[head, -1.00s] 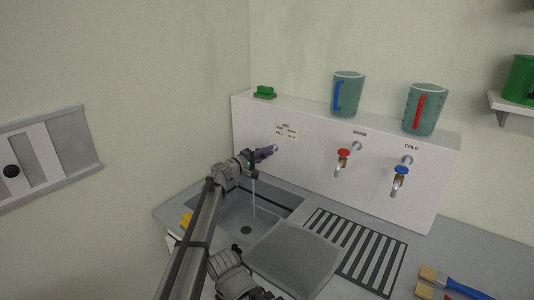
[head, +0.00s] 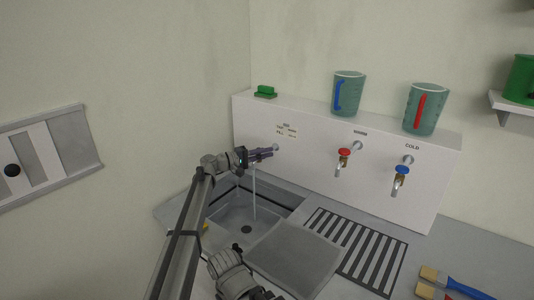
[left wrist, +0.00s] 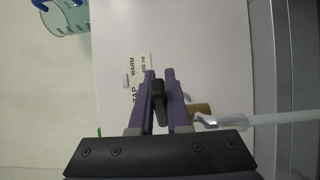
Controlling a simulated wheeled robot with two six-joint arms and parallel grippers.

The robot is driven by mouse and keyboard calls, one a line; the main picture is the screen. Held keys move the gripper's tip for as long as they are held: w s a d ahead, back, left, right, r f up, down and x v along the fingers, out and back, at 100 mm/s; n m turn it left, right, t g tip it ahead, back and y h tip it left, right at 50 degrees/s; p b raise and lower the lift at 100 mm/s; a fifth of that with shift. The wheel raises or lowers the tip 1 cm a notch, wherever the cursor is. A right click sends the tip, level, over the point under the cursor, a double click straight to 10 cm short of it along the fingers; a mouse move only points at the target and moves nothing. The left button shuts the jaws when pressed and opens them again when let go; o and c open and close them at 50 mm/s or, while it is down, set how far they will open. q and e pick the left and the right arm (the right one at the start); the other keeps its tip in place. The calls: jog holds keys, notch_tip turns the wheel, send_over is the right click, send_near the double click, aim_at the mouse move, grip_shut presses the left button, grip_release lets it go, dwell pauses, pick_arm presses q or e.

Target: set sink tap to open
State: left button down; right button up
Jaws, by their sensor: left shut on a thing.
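The sink tap (left wrist: 200,109) is on the white panel at the back of the sink; its brass body and pale spout show in the left wrist view. A thin stream of water (head: 254,195) runs from it into the basin. My left gripper (head: 268,152) is at the tap and largely covers it in the head view. In the left wrist view, its purple fingers (left wrist: 159,88) are shut on the dark tap handle (left wrist: 159,101), one on each side. My right gripper cannot be made out.
The white panel (head: 315,160) also carries a red-handled tap (head: 343,153) and a blue-handled tap (head: 401,171). Two measuring jugs (head: 348,92) (head: 425,108) and a green block (head: 265,92) stand on its top. A grey board (head: 295,258) lies beside the basin. Brushes (head: 450,282) lie at right.

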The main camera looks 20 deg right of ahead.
pick_arm(q)
jog(key=shift+a+m+g, duration=0.15)
jog(key=shift+m+g, duration=0.35)
jog(key=shift+g, duration=0.3)
jog(key=c, duration=0.9)
grip_release()
jog(key=shift+s, duration=0.1)
jog(key=shift+t, duration=0.3)
